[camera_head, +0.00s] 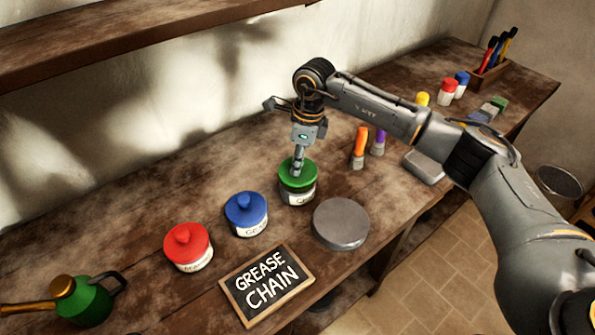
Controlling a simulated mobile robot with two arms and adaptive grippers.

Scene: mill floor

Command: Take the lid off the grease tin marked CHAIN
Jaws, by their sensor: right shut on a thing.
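A tin with a green lid (290,181) stands upright on the bench. Its white label (299,198) begins with what looks like a C; the rest is too small to read. My right gripper (297,171) comes down from above and is shut on the lid's top, probably its knob, which the fingers hide. The lid still sits on the tin. A blue-lidded tin (246,215) and a red-lidded tin (188,248) stand to its left, with knobs on their lids. A small board (267,285) reading GREASE CHAIN lies in front. My left gripper is out of view.
A round grey disc (341,222) lies right of the green-lidded tin. A green oil can (85,300) stands at the left. Orange and purple tubes (360,148), a grey block (424,167) and several small bottles are farther right. A shelf (110,45) hangs above.

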